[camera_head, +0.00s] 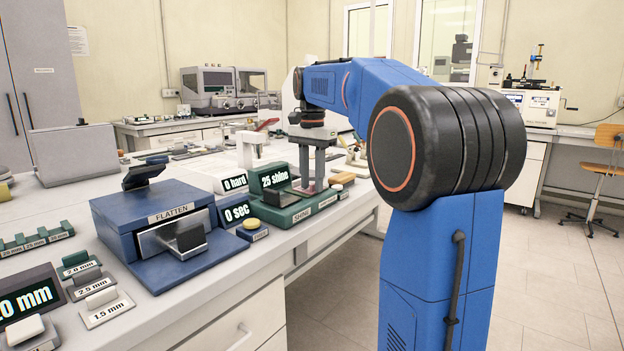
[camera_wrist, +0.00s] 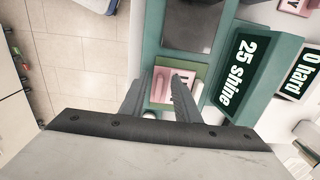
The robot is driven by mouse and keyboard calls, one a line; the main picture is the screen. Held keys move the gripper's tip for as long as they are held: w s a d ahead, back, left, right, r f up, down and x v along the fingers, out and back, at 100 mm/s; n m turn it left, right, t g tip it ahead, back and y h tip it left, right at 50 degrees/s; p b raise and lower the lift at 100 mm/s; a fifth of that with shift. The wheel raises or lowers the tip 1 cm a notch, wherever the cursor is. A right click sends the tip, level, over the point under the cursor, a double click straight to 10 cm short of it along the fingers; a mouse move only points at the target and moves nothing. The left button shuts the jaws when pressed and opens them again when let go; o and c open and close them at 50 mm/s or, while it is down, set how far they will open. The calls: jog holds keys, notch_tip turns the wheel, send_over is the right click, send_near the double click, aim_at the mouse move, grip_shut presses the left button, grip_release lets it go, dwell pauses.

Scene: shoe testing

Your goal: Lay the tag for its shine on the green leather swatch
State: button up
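My gripper (camera_head: 311,170) points down at the right front edge of the bench, beside the green shine meter (camera_head: 297,213). Its display (camera_head: 275,177) reads "25 shine". In the wrist view the two fingers (camera_wrist: 161,79) stand apart on either side of a small pink knob (camera_wrist: 160,92). The knob belongs to a pink tag (camera_wrist: 183,91) whose lettering is mostly covered by a finger. Part of a second pink lettered tag (camera_wrist: 293,5) shows at the top right of the wrist view.
A blue flatten press (camera_head: 152,222) stands left of the meter, with a "0 sec" display (camera_head: 237,212) and yellow button (camera_head: 252,223). A "0 hard" display (camera_head: 234,182) is behind. Thickness tags (camera_head: 106,307) lie at front left. Open floor (camera_head: 550,280) lies right of the bench.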

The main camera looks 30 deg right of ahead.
jog(key=shift+r, duration=0.1)
notch_tip(320, 180, up, 17)
dwell(0.8)
jog(key=shift+r, duration=0.1)
dwell(0.4)
jog(key=s+a+f+n+t, duration=0.1)
jog(key=s+a+f+n, duration=0.3)
jog(key=s+f, duration=0.6)
jog(key=s+a+f+n+t, duration=0.2)
jog(key=s+a+f+n, duration=0.3)
jog(key=s+f, duration=0.5)
jog(key=s+a+f+n+t, duration=0.1)
jog(key=s+a+f+n, duration=0.4)
jog(key=s+f, duration=0.5)
notch_tip(320, 180, down, 10)
jog(key=shift+a+r+t, duration=0.1)
jog(key=shift+a+t, duration=0.3)
jog(key=shift+a, duration=0.5)
jog(key=shift+s, duration=0.1)
